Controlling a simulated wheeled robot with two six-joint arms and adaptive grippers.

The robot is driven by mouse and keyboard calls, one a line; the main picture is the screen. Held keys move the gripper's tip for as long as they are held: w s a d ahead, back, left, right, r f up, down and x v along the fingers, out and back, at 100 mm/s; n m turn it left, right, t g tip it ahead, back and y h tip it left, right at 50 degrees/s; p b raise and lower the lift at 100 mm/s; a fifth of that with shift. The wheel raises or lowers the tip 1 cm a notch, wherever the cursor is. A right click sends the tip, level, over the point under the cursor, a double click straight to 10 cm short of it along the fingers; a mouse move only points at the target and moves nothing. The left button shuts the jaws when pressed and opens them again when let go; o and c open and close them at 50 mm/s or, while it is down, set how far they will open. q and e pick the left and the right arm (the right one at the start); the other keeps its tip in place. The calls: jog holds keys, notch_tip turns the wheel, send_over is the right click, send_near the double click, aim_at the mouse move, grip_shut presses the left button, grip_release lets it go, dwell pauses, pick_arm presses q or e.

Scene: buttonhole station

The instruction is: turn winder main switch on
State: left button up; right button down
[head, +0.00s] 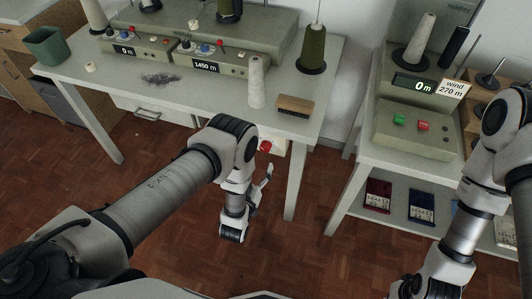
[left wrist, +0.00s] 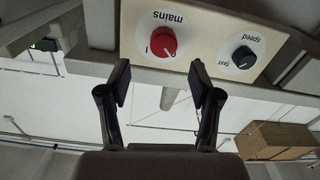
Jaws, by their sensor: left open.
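The red mains knob (left wrist: 162,42) sits on a pale panel (left wrist: 200,18) in the left wrist view, upside down, beside a black speed knob (left wrist: 243,57). A mark "I" stands beside the red knob; its exact setting is too small to tell. In the head view the red knob (head: 265,146) shows under the left table's front edge. My left gripper (left wrist: 160,78) is open, its two fingertips either side of and short of the red knob, with nothing between them. In the head view it (head: 267,172) is just below the knob, partly hidden by my arm. My right gripper is out of view.
The left table (head: 170,95) carries units with displays, a white cone (head: 257,80) and a brown brush (head: 295,105). On the right station, a box with green and red buttons (head: 411,123) stands before a "0 m" display (head: 413,84) and a "Wind 270 m" card (head: 453,87).

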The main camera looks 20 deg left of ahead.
aim_at(264, 150)
pick_arm(q)
jog(key=w, duration=0.7)
jog(key=shift+a, duration=0.2)
jog(key=shift+c, duration=1)
jog(key=c, duration=0.9)
jog(key=shift+c, duration=0.2)
